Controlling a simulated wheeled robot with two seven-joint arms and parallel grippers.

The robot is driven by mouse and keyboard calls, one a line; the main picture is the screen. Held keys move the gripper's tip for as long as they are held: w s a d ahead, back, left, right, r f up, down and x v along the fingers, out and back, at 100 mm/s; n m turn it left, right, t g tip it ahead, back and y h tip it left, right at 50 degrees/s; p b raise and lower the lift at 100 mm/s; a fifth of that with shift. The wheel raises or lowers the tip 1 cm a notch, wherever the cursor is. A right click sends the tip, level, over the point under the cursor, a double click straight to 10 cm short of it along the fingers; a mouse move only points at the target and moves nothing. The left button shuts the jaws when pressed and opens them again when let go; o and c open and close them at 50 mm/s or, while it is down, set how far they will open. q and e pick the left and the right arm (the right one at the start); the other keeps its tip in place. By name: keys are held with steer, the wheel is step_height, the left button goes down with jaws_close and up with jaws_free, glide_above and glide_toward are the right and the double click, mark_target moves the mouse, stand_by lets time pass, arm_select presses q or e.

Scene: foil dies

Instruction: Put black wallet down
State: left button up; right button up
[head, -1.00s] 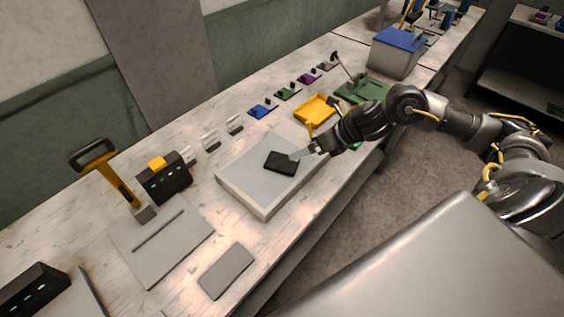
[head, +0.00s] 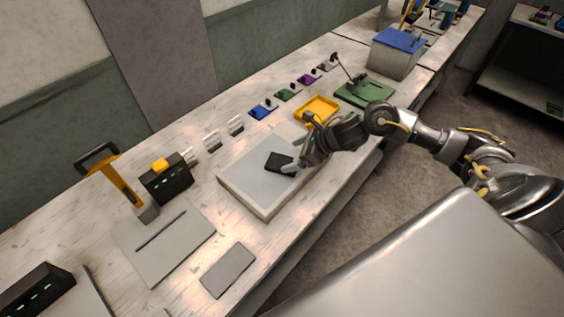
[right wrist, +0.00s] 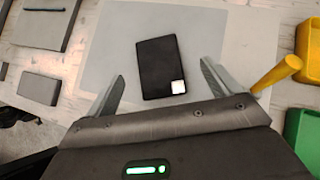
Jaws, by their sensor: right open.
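The black wallet (head: 277,160) lies flat on the pale grey slab (head: 240,180) on the workbench. In the right wrist view the wallet (right wrist: 158,66) shows whole, with a small white square at its lower right corner. My right gripper (head: 290,168) is at the wallet's right side in the head view. In the right wrist view its two fingers (right wrist: 160,88) are spread wide, one on each side of the wallet's near end, with gaps between them and it. The gripper is empty. My left gripper is not in view.
A yellow tray (head: 318,108) stands behind my right gripper, and a green press (head: 364,93) beyond it. Several small coloured wallets lie along the back. A yellow-handled tool (head: 122,185), a black box (head: 166,180) and a grey plate (head: 228,270) are at left and front.

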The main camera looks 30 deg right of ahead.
mark_target(278, 161)
steer(key=shift+a+f, duration=0.1)
steer(key=shift+a, duration=0.05)
steer(key=p+x, duration=0.3)
steer(key=x, duration=0.1)
steer(key=shift+a+f, duration=0.15)
steer(key=shift+w+a+f, duration=0.1)
steer(key=shift+w+f, duration=0.1)
steer(key=shift+f, duration=0.1)
steer(key=shift+c, duration=0.4)
steer(key=c, duration=1.1)
steer(key=shift+r, duration=0.15)
